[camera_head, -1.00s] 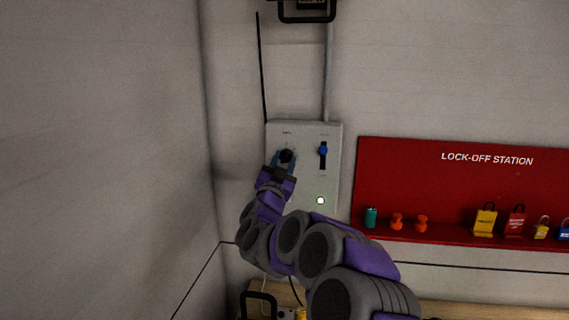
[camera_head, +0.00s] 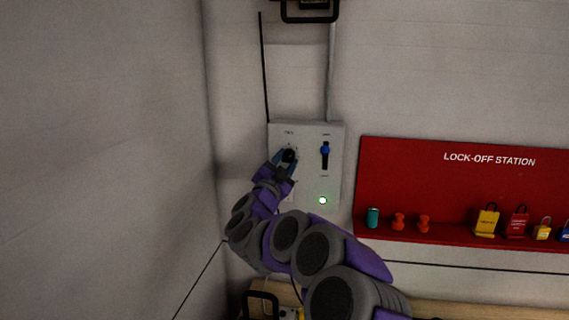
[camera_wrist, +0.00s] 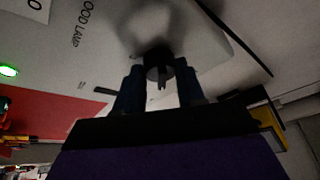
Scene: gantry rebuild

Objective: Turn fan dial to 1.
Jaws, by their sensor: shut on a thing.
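The fan dial (camera_head: 289,155) is a dark round knob on the upper left of a pale control panel (camera_head: 313,180) on the wall. My gripper (camera_head: 285,160) is at the dial from the lower left, with its blue fingers on either side of it. In the wrist view the dark dial (camera_wrist: 158,66) sits between the two fingertips (camera_wrist: 160,84), and the gripper is shut on it. The dial's setting and the marks around it are too small and dark to read.
A blue switch (camera_head: 325,152) is right of the dial, and a lit green lamp (camera_head: 322,200) is below it. A red lock-off board (camera_head: 450,185) with padlocks and tags is to the right. A plain side wall (camera_head: 110,150) stands close on the left.

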